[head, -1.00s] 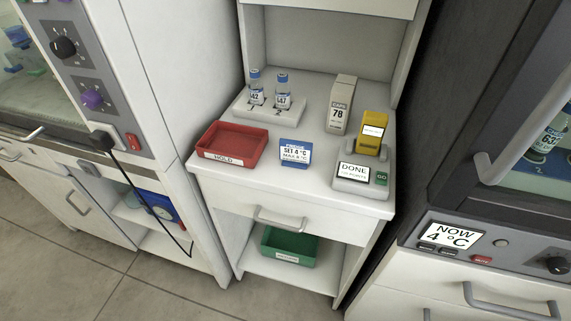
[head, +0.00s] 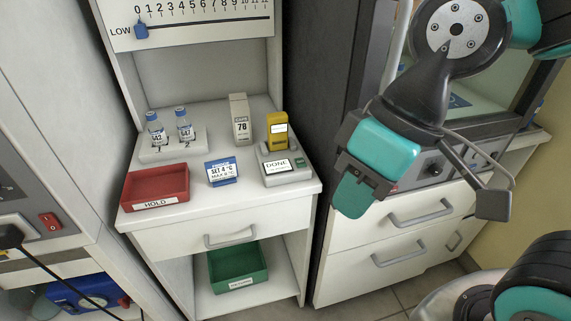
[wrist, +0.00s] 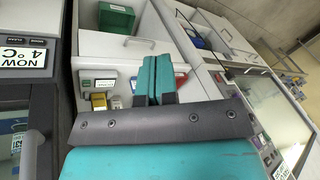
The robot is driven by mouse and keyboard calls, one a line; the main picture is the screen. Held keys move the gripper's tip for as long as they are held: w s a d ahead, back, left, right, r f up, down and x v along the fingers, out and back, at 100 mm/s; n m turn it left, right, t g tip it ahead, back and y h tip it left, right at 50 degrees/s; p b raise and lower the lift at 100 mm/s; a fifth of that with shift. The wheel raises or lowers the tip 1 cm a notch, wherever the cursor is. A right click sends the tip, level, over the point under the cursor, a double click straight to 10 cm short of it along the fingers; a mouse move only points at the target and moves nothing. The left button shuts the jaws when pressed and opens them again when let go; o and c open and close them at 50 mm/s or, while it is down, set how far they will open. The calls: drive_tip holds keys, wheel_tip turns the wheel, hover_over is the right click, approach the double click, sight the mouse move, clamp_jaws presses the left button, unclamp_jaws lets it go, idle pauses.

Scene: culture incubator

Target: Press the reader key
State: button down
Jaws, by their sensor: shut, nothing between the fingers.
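The reader (head: 289,178) is a grey box at the right front of the white bench, with a screen that says DONE and a yellow block (head: 278,131) standing at its back. Its small green key (head: 300,162) is at the screen's right; it also shows in the wrist view (wrist: 86,83). My gripper (head: 352,195) has teal fingers and is to the right of the reader, apart from it, in front of the cabinet drawers. In the wrist view the fingers (wrist: 153,72) are together and empty, pointing towards the bench.
A green bin (head: 238,265) is on the shelf below. A dark cabinet wall (head: 330,110) rises right of the bench.

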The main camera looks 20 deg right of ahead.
drive_tip(key=m+t+h+p, duration=0.2)
drive_tip(key=t+h+p, duration=0.6)
drive_tip(key=p, duration=0.8)
hover_over(298, 162)
wheel_tip(298, 162, down, 8)
drive_tip(key=y, duration=0.1)
drive_tip(key=shift+f+t, duration=0.1)
drive_tip(key=shift+t, duration=0.3)
drive_tip(key=shift+f, duration=0.1)
wheel_tip(298, 162, down, 9)
drive_tip(key=b, duration=0.5)
drive_tip(key=shift+r+b, duration=0.2)
drive_tip(key=shift+b, duration=0.2)
drive_tip(key=shift+f+b, duration=0.4)
drive_tip(key=shift+b, duration=0.05)
